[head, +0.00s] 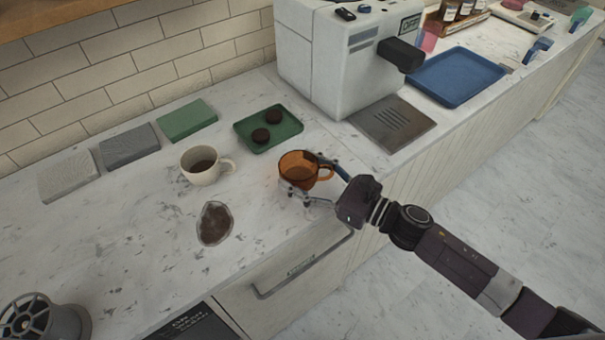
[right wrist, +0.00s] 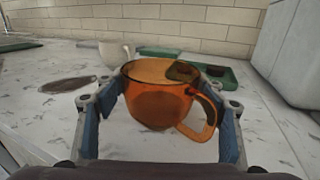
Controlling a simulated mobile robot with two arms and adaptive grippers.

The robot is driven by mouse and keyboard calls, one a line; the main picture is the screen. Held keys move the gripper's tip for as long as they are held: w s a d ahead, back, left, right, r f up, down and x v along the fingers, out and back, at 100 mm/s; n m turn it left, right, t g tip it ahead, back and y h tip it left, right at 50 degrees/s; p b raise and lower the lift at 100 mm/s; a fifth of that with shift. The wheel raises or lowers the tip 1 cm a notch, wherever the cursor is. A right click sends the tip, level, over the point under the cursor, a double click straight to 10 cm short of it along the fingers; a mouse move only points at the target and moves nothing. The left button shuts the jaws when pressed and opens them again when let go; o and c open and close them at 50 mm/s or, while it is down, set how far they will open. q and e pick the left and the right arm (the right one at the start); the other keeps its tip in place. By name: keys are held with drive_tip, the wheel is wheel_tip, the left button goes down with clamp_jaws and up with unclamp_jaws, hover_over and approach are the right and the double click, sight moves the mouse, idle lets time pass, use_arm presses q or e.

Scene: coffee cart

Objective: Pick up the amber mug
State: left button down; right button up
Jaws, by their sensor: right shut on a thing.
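The amber mug (head: 297,172) is see-through orange and stands upright at the counter's front part in the head view. It fills the middle of the right wrist view (right wrist: 156,97), its handle toward the lower right. My right gripper (head: 313,182) reaches in from the right and is shut on the mug, with one finger on each side of it. In the right wrist view the blue-padded fingers (right wrist: 170,128) flank the mug. Whether the mug's base touches the counter is hard to tell. My left gripper is not in view.
A cream mug (head: 201,173) with dark liquid stands left of the amber mug. A brown spill (head: 214,224) lies in front of it. A green tray (head: 287,136) with two dark round pieces is behind. The white coffee machine (head: 315,62) and blue tray (head: 476,77) stand farther right.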

drive_tip(key=shift+c, duration=0.7)
drive_tip(key=shift+r, duration=0.1)
drive_tip(key=shift+c, duration=0.2)
drive_tip(key=shift+r, duration=0.2)
drive_tip(key=shift+o, duration=0.2)
wheel_tip(320, 180, up, 19)
drive_tip(key=p, duration=0.3)
drive_tip(key=shift+r, duration=0.2)
drive_tip(key=s+d+f+m+t+h, duration=0.3)
drive_tip(key=s+f+t+h, duration=0.1)
drive_tip(key=s+f, duration=0.25)
drive_tip(key=s+d+f+m+t+h, duration=0.2)
drive_tip(key=s+d+m+h, duration=0.2)
drive_tip(key=d, duration=0.4)
drive_tip(key=s+d+f+m+t+h, duration=0.2)
drive_tip(key=s+d+m+h, duration=0.2)
drive_tip(key=d+h, duration=0.3)
drive_tip(key=shift+s+d, duration=0.5)
drive_tip(key=shift+s, duration=0.25)
